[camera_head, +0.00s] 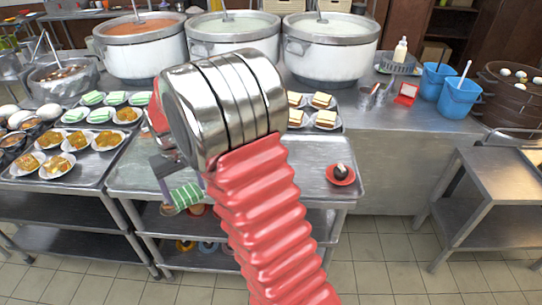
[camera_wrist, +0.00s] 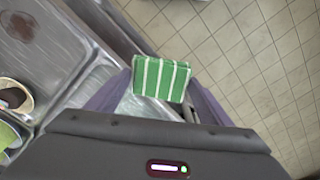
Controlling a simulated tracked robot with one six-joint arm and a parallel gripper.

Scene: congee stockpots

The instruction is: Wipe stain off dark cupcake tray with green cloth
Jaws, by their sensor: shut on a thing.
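My gripper (camera_wrist: 161,92) is shut on a green cloth with white stripes (camera_wrist: 161,78), which sticks out past the fingertips. In the head view the cloth (camera_head: 186,197) hangs at the front of the steel cart, apart from its top. A brown-red stain (camera_wrist: 20,28) lies on a steel tray surface (camera_wrist: 50,52) at the upper left of the wrist view; the gripper is to its right. I cannot make out the stain in the head view, where my arm covers part of the cart top.
Plates of green and orange food fill the left cart (camera_head: 92,165). Sandwich plates (camera_head: 325,119) stand behind my arm. Large pots (camera_head: 331,52) line the back counter. Blue buckets (camera_head: 459,97) stand at right. Open tiled floor (camera_wrist: 250,60) lies right of the cloth in the wrist view.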

